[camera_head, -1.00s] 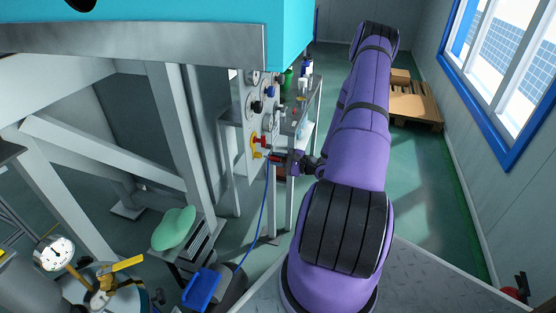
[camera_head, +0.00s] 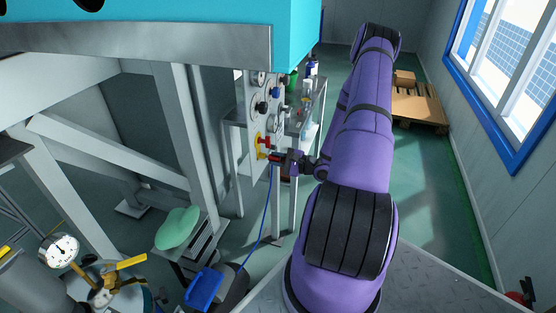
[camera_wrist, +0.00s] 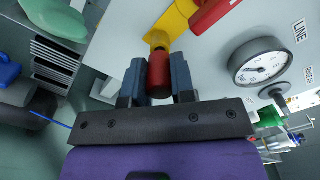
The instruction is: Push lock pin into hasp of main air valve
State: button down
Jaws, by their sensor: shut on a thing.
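The red lock pin (camera_wrist: 159,76) is between the two fingers of my gripper (camera_wrist: 156,80), which is shut on it. The yellow hasp (camera_wrist: 168,27) is straight ahead of the pin in the wrist view. The pin's front end meets the hasp's near end in the picture; how deep it sits in the hasp I cannot tell. The red valve handle (camera_wrist: 212,14) is beside the hasp. In the head view my gripper (camera_head: 273,157) is close to the panel at the yellow hasp (camera_head: 261,151), below the red handle (camera_head: 265,141). The pin is hard to make out there.
The panel (camera_wrist: 215,60) carries a gauge (camera_wrist: 262,61) right of the gripper. A blue cable (camera_head: 265,215) hangs below the gripper. A steel frame leg (camera_head: 178,135) stands left of the panel. Open floor (camera_head: 425,190) lies right of my arm.

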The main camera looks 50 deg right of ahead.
jog(key=shift+w+a, duration=0.25)
jog(key=shift+w, duration=0.35)
jog(key=c, duration=0.9)
grip_release()
jog(key=v, duration=1)
jog(key=shift+s+d, duration=0.15)
jog(key=shift+s, duration=0.2)
